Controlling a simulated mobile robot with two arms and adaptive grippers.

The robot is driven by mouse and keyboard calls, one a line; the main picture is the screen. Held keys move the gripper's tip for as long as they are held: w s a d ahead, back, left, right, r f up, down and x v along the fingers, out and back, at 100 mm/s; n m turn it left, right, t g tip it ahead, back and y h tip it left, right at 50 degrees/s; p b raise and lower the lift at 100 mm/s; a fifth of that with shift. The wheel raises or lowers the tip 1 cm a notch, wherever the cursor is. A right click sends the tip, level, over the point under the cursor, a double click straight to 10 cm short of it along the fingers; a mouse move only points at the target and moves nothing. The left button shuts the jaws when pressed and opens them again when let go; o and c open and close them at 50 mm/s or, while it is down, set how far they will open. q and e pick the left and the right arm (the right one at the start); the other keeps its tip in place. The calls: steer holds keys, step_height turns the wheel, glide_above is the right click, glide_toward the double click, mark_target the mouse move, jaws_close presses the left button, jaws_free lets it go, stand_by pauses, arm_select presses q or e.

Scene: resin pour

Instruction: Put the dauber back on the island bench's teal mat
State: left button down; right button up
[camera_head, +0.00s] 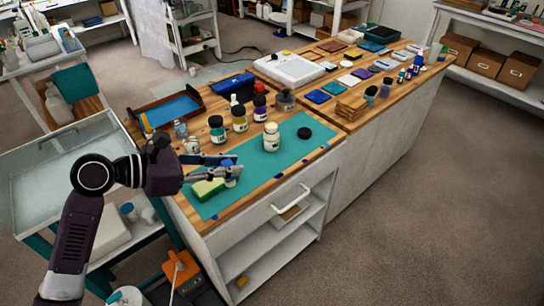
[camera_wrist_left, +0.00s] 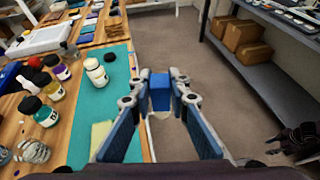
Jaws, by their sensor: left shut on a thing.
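My left gripper (camera_head: 238,171) is shut on the dauber (camera_wrist_left: 160,87), which has a blue body and a pale tip below it. In the head view the dauber (camera_head: 230,181) shows between the fingers, partly hidden by them. In the left wrist view the left gripper (camera_wrist_left: 160,94) holds it at the mat's right edge, with floor behind it. The teal mat (camera_head: 284,152) lies on the near part of the wooden island bench (camera_head: 324,148). A dark shape, seemingly my right gripper (camera_wrist_left: 298,140), shows at the lower right of the wrist view; its fingers are unclear.
A yellow-green sponge (camera_head: 207,189) lies on the mat beside the gripper. A cream jar (camera_head: 271,137) and a black lid (camera_head: 304,132) are on the mat farther back. Several jars, including a yellow one (camera_head: 239,118), stand along its left side. Bare mat lies between sponge and jar.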

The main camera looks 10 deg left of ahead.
arm_select(q)
steer(key=w+r+n+t+y+b, duration=0.2)
steer(key=w+r, duration=0.1)
steer(key=w, duration=1.6)
steer(key=f, duration=1)
steer(key=a+f, duration=0.1)
steer(key=f, duration=0.4)
steer(key=shift+s+a+f, duration=0.1)
steer(key=shift+s+f, duration=0.1)
steer(key=shift+f, duration=0.2)
step_height(320, 180, down, 3)
steer(key=shift+f+b, duration=0.2)
steer(key=shift+b, duration=0.15)
steer(key=shift+f, duration=0.15)
arm_select(e)
steer(key=a+f, duration=0.2)
steer(key=f, duration=0.1)
steer(key=shift+s, duration=0.1)
arm_select(q)
steer(key=shift+f, duration=0.1)
arm_select(e)
steer(key=shift+d, duration=0.1)
